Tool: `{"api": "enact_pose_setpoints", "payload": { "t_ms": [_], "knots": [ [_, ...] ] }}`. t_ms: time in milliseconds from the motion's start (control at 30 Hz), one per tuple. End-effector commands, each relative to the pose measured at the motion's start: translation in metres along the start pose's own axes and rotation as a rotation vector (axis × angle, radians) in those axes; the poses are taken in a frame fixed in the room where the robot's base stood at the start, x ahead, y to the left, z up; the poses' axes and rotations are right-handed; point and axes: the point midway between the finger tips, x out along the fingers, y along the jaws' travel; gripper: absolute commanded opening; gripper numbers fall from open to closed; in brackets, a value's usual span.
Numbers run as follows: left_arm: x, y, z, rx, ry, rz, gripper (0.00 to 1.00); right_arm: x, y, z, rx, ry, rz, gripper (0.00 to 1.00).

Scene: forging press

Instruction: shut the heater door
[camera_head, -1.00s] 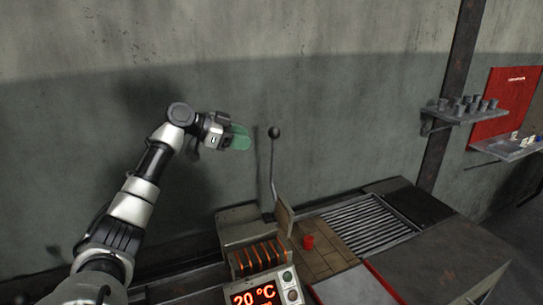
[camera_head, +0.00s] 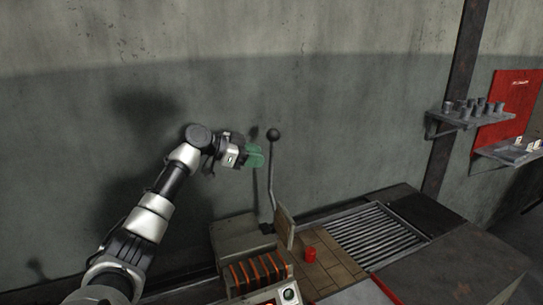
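The heater (camera_head: 240,236) stands at the bottom middle, with a row of glowing orange bars (camera_head: 258,270) in its front part. Its door seems to be the upright tan plate (camera_head: 285,227) at its right side. A lever with a black ball knob (camera_head: 273,134) rises behind the heater and leans slightly. My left gripper (camera_head: 256,156), with green fingers, is up to the left of the knob, close to it in the picture. I cannot tell whether they touch, or whether its fingers are apart. My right gripper is not in view.
A red cylinder (camera_head: 311,254) stands on the tan tiled surface (camera_head: 330,270) right of the plate. A slatted grate (camera_head: 375,234) lies farther right. A wall shelf (camera_head: 470,118) holds several grey cups, beside a red panel (camera_head: 510,100). The wall behind is bare.

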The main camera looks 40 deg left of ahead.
Motion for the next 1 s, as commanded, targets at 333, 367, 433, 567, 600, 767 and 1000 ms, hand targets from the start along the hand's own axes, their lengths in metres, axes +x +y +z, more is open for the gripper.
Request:
{"api": "enact_pose_setpoints", "payload": {
  "t_ms": [333, 367, 433, 567, 600, 767, 1000],
  "knots": [
    [0.049, 0.0, -0.002, -0.002, 0.001, 0.001, 0.37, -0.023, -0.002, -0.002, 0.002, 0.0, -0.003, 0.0],
    [0.05, 0.0, -0.001, -0.002, 0.001, 0.001, 0.37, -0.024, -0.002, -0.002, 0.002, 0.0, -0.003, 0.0],
    [0.053, 0.0, -0.001, -0.001, 0.001, 0.0, 0.37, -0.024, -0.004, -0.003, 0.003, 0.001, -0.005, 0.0],
    [0.054, 0.0, 0.0, 0.0, 0.001, -0.001, 0.37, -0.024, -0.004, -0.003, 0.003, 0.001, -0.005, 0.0],
    [0.054, 0.0, 0.0, 0.0, 0.0, -0.001, 0.37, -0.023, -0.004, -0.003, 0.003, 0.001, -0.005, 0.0],
    [0.054, 0.0, 0.0, 0.0, 0.0, 0.0, 0.26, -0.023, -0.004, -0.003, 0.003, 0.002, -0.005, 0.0],
    [0.054, 0.0, 0.0, 0.0, 0.0, 0.0, 0.0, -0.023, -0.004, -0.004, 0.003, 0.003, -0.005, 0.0]
  ]
}}
